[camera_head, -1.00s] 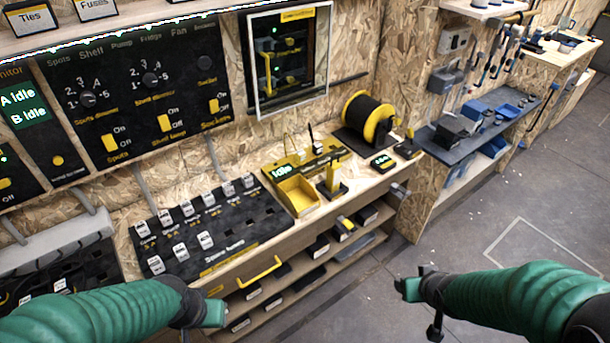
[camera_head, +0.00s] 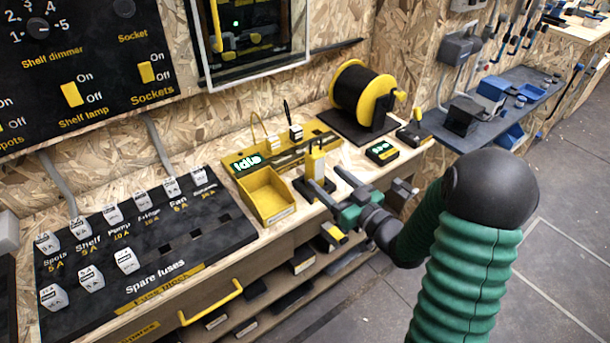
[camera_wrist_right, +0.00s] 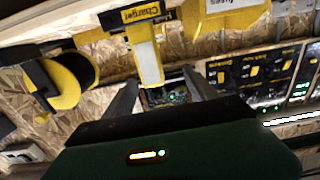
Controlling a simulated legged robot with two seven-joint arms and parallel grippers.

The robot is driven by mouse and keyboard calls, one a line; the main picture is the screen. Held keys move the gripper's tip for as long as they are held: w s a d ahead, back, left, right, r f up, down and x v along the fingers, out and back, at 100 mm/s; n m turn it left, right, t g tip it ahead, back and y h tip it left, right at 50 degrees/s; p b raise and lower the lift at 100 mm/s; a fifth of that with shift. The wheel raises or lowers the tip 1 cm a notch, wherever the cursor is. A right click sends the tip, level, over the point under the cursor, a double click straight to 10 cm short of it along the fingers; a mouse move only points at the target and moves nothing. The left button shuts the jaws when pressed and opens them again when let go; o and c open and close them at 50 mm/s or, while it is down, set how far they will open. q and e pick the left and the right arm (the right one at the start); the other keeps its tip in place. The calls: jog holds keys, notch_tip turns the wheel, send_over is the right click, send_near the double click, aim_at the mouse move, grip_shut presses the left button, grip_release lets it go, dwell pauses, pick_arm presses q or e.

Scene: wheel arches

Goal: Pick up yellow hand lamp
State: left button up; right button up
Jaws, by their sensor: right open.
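The yellow hand lamp (camera_head: 315,163) stands upright in its dark charger base on the bench, just right of a yellow tray. In the right wrist view, the lamp (camera_wrist_right: 147,60) hangs inverted in the picture below the "Charger" label (camera_wrist_right: 143,13). My right gripper (camera_head: 327,180) is open and empty, close in front of the lamp with its fingers pointing at it. In the wrist view the lamp appears between the two fingers (camera_wrist_right: 160,88); I cannot tell whether they touch it. My left gripper is out of view.
The yellow tray (camera_head: 262,218) and the "Idle" display (camera_head: 247,163) are left of the lamp. A cable reel (camera_head: 362,97) stands behind right, with a small black box (camera_head: 382,152) before it. The fuse panel (camera_head: 150,240) lies left; a drawer handle (camera_head: 212,303) projects below.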

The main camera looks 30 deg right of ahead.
aim_at(323, 167)
jog(key=w, duration=0.2)
jog(key=shift+w+f, duration=0.15)
jog(key=shift+w, duration=0.25)
jog(key=w, duration=0.1)
jog(key=w+d+b, duration=0.1)
jog(key=w, duration=0.1)
jog(key=w+d+f, duration=0.1)
jog(key=shift+w+d+b, duration=0.1)
jog(key=shift+w+b, duration=0.2)
jog(key=w, duration=0.1)
jog(key=w+a, duration=0.1)
jog(key=w+a+b, duration=0.1)
jog(key=shift+w+r, duration=0.35)
jog(key=shift+w, duration=0.05)
jog(key=shift+d, duration=0.4)
jog(key=shift+c, duration=0.7)
jog(key=shift+d+f, duration=0.1)
jog(key=shift+d, duration=0.1)
jog(key=c, duration=0.5)
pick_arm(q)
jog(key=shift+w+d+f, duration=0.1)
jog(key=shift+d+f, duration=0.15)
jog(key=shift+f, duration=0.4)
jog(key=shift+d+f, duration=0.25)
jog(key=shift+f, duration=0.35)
pick_arm(e)
jog(key=shift+a, duration=0.25)
grip_shut()
